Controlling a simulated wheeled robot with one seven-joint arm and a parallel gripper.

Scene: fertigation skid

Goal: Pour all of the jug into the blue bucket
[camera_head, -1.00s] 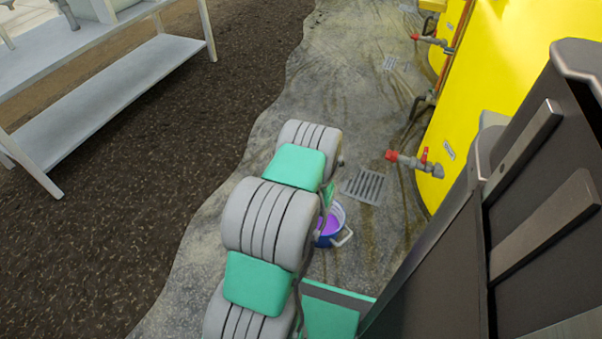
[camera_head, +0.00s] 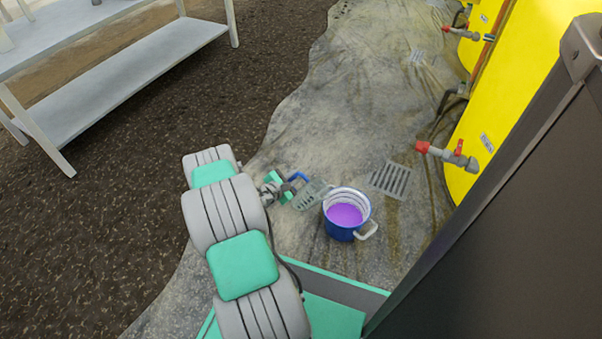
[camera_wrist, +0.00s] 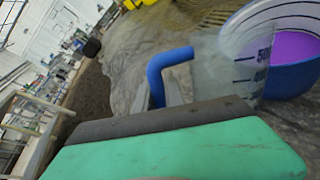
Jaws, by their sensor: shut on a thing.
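The blue bucket (camera_head: 341,233) stands upright on the wet ground with purple liquid inside and a pale handle at its right. The clear jug (camera_head: 309,196) is held just left of the bucket's rim, looking tilted; I see no purple in it. My gripper (camera_head: 284,188) is shut on the jug's blue handle. The wrist view shows the handle (camera_wrist: 160,72) between the fingers, and the jug's clear wall (camera_wrist: 240,62) with printed volume marks. The bucket (camera_wrist: 293,82) is behind it at the right. Whether any clear liquid stays in the jug I cannot tell.
A floor drain grate (camera_head: 390,180) lies right of the bucket. Yellow tanks (camera_head: 500,120) with a red-handled valve (camera_head: 448,153) stand at the right. A grey shelf table (camera_head: 130,85) is at the upper left. Open ground lies between.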

